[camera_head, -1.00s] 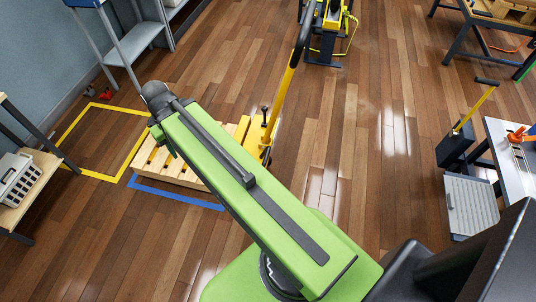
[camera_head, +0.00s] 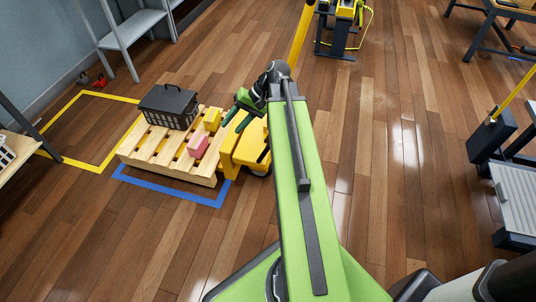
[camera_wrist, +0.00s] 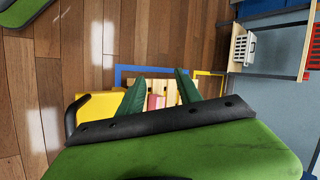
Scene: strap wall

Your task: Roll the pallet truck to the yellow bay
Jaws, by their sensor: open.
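The yellow pallet truck (camera_head: 247,148) stands under a wooden pallet (camera_head: 150,152), inside the blue-taped bay (camera_head: 170,192). The pallet carries a dark crate (camera_head: 168,106), a yellow block (camera_head: 212,119) and a pink block (camera_head: 198,146). The yellow-taped bay (camera_head: 66,106) is empty, left of the pallet. The truck's yellow handle shaft (camera_head: 301,38) rises past the top edge; my arm hides part of it. My gripper (camera_head: 233,122) is open and empty, appearing above the truck's body and the pallet's near end. In the wrist view its green fingers (camera_wrist: 160,76) are spread, with the pink block (camera_wrist: 155,102) beyond.
Grey shelving (camera_head: 135,38) stands behind the yellow bay. A table edge (camera_head: 22,160) is at the left. A dark stand (camera_head: 490,138) and a grey slatted panel (camera_head: 515,195) are at the right. The wood floor between the truck and the right side is clear.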

